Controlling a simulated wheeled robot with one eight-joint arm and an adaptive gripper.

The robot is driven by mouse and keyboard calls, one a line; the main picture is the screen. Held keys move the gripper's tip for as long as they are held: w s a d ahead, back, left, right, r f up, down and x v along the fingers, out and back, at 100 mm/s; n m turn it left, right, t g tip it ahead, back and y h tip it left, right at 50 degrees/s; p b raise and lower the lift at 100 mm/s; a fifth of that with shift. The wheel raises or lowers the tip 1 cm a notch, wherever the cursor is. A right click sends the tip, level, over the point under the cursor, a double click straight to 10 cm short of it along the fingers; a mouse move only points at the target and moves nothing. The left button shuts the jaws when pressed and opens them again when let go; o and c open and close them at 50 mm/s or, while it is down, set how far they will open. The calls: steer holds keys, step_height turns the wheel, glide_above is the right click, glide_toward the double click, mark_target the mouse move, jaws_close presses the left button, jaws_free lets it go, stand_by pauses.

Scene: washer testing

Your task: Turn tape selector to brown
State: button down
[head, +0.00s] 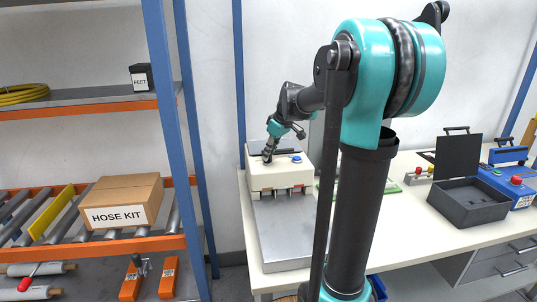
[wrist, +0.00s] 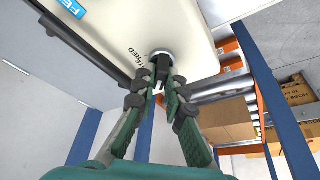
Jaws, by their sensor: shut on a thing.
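The tape machine (head: 282,180) is a cream box at the left end of the white workbench, with a sloped metal plate in front. In the head view my gripper (head: 267,157) points down onto the machine's top left. The knob's pointer and colour marks cannot be made out.
A blue button (head: 296,158) sits on the machine top, right of my gripper. An open dark case (head: 468,201) stands on the bench at right.

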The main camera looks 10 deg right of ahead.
stand_by(0.3)
steer(key=c, duration=1.6)
jaws_free()
steer(key=shift+r, duration=0.1)
steer(key=v, duration=1.1)
steer(key=shift+d+r, duration=0.15)
steer(key=shift+r, duration=0.25)
steer(key=shift+s, duration=0.1)
